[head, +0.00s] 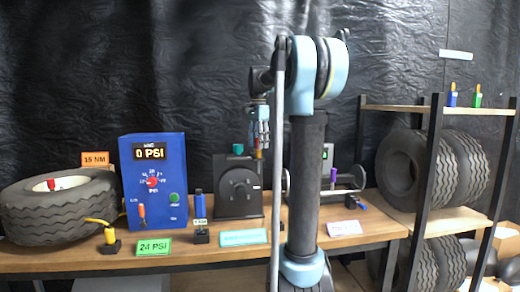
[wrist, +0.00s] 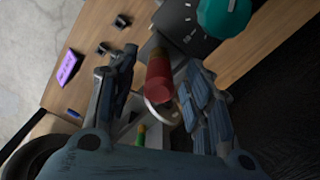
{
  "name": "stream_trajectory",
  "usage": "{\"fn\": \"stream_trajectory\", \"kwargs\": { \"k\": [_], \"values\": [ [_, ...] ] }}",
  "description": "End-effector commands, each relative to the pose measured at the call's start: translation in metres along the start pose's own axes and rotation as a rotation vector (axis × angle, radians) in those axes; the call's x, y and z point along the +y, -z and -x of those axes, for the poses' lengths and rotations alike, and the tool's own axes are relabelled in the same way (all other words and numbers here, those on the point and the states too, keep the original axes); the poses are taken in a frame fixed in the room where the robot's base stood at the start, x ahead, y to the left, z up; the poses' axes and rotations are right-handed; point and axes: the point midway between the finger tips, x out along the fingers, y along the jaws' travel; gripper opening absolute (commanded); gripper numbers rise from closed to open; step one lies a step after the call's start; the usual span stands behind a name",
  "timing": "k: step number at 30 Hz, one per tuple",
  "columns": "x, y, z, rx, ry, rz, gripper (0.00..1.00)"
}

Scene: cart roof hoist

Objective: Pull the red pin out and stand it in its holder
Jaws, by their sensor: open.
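The red pin (wrist: 159,80) is a short red cylinder with a paler end. In the wrist view it shows between the two fingers of my gripper (wrist: 160,90), which is open. I cannot tell whether a finger touches it. In the head view my gripper (head: 259,130) hangs above the right side of a black box with a dial (head: 239,185). A small orange-red piece (head: 258,150) shows just under the fingertips. Two small black blocks (wrist: 103,48) (wrist: 122,20) stand on the bench in the wrist view; I cannot tell which is the pin's holder.
A teal knob (wrist: 222,18) stands close to my fingers, upper right. A purple label (wrist: 68,68) lies on the bench. In the head view a blue gauge box (head: 165,165) and a tyre (head: 60,215) stand left. A shelf with tyres (head: 440,108) stands right.

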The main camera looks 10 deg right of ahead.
Motion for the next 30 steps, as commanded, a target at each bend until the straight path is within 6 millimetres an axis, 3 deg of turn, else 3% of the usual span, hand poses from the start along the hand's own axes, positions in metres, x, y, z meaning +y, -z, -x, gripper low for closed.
{"fn": "stream_trajectory", "kwargs": {
  "k": [3,9,30],
  "values": [
    [0.000,0.000,0.000,0.000,0.000,0.000,0.44],
    [0.000,0.000,0.000,0.000,0.000,0.000,0.00],
    [0.000,0.001,0.016,0.000,0.000,-0.001,0.00]
  ]
}}
